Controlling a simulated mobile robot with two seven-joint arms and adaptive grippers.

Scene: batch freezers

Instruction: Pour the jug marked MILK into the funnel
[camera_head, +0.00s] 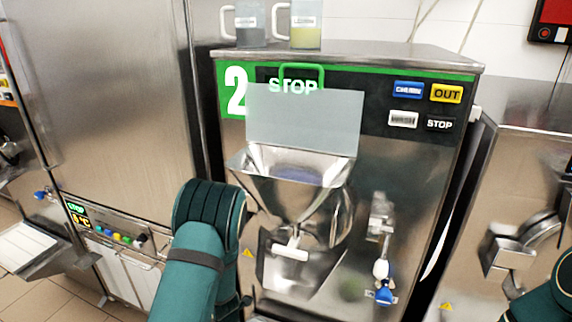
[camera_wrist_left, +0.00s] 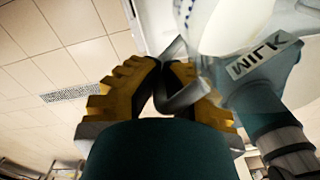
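The jug marked MILK (camera_wrist_left: 253,62) shows in the left wrist view, with its label readable and white contents inside. My left gripper (camera_wrist_left: 172,82) has its yellow-and-black fingers closed around the jug's handle. In the head view my left arm comes up at the lower middle, just left of the funnel; it hides its gripper, and I cannot make out the jug there. The steel funnel (camera_head: 258,195) is on the front of machine 2, open at the top, with a flat grey panel (camera_head: 305,125) upright behind it. My right gripper is out of view; only part of that arm shows.
Two more jugs stand on the machine top, one greyish (camera_head: 250,25) and one with yellow contents (camera_head: 306,36). A white-handled outlet (camera_head: 290,250) and a blue-tipped tap (camera_head: 383,292) stick out below the funnel. Other steel machines flank it closely.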

